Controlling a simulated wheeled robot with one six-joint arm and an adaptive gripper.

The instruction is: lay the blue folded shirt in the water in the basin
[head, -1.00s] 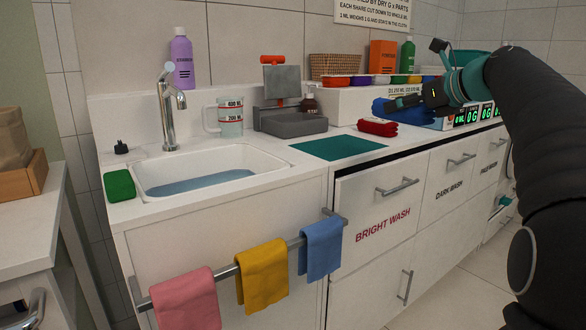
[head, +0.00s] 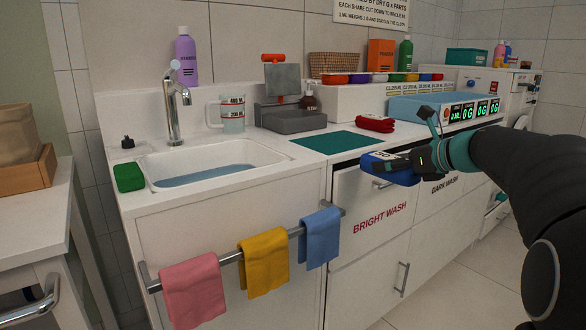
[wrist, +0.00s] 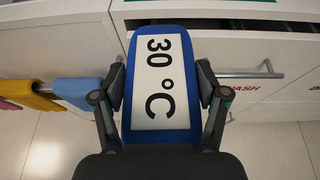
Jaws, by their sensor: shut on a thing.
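My gripper (head: 424,164) is shut on the blue folded shirt (head: 388,168), in front of the counter and the drawer marked BRIGHT WASH. In the wrist view the shirt (wrist: 124,80) lies between both fingers, with a white label reading 30 °C facing up. The basin (head: 262,149) is a white sink set in the counter at the left, well away from the shirt. Blue water (head: 205,176) shows in its bottom.
A teal mat (head: 330,141) and a red folded cloth (head: 375,124) lie on the counter between basin and scales (head: 420,106). A tap (head: 172,112) stands behind the basin, a green sponge (head: 129,177) at its left. Towels hang on a front rail (head: 230,256).

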